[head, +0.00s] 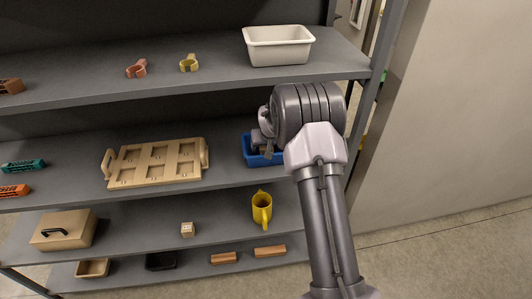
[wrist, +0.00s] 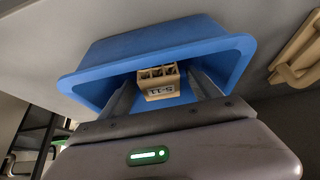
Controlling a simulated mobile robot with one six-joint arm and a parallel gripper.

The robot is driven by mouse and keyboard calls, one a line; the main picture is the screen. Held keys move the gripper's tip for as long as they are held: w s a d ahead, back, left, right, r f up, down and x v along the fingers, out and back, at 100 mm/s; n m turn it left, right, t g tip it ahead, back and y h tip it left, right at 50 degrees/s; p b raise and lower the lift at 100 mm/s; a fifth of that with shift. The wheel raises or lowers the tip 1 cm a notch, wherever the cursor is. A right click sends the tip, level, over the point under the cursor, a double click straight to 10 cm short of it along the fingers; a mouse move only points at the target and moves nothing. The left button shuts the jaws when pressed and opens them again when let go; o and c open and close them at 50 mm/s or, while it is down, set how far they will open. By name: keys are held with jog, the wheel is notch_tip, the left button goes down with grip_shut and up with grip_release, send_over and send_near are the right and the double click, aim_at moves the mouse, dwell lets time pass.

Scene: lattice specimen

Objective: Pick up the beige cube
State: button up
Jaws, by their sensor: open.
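A beige cube (wrist: 158,82) with open cells and a dark "S-11" style label sits inside the blue bin (wrist: 160,42) in the wrist view. My gripper (wrist: 163,76) is open, its two fingers reaching into the bin on either side of the cube, with gaps showing. Whether the cube is fully between the fingertips or a little beyond them, I cannot tell. In the head view my gripper (head: 267,150) is at the blue bin (head: 250,158) on the middle shelf, and my arm hides the bin's right part. The cube inside is hidden there.
Another small beige cube (head: 187,230) stands on a lower shelf, left of a yellow mug (head: 262,208). A beige tray (head: 155,165) is left of the blue bin. A white bin (head: 278,46) stands on the shelf above. A rack post (head: 378,100) is close on the right.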

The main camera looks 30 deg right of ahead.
jog(key=c, duration=1.5)
